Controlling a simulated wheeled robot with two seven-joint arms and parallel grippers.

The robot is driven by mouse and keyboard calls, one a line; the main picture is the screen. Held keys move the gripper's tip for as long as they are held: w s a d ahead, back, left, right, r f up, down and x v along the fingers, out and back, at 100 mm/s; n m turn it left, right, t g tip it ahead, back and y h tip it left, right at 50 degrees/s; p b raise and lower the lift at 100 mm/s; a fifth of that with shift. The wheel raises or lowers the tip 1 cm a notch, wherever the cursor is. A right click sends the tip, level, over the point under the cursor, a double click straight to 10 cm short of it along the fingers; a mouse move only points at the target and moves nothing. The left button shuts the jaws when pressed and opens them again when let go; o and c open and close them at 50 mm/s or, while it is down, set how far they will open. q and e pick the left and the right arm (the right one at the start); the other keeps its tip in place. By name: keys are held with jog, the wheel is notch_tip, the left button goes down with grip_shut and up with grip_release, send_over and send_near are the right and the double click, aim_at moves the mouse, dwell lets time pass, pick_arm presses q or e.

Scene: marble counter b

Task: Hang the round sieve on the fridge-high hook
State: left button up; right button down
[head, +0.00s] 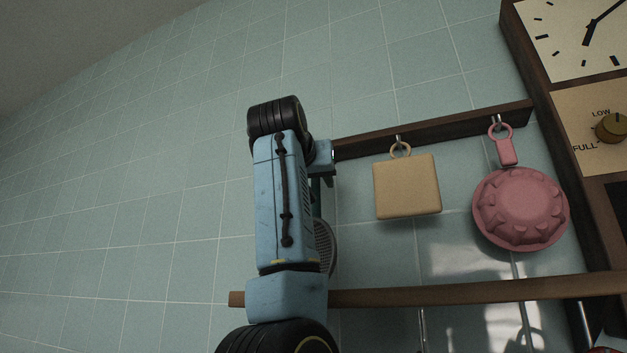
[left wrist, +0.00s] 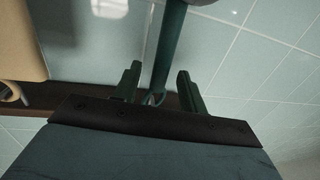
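The round sieve (head: 325,247) shows in the head view as a grey mesh edge, mostly hidden behind my left forearm. In the left wrist view its green handle (left wrist: 168,45) runs between the two fingers, with a ring (left wrist: 153,99) at its end by the dark rail. My left gripper (left wrist: 158,82) is open, with a gap on each side of the handle; it also shows partly in the head view (head: 323,165). The ring is at the rail, but whether it is over the hook is hidden. My right gripper is out of view.
The dark hook rail (head: 455,128) carries a tan square board (head: 407,187) and a pink round item (head: 520,208) to the right. A wooden bar (head: 470,291) crosses below. A clock panel (head: 575,40) stands at right. The tiled wall at left is clear.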

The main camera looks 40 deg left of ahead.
pick_arm(q)
jog(key=shift+s+d, duration=0.15)
jog(key=shift+s, duration=0.15)
jog(key=b+v, duration=0.4)
jog(key=v, duration=0.8)
jog(key=shift+s+d+b, duration=0.2)
jog(key=shift+s+b, duration=0.15)
jog(key=shift+b, duration=0.05)
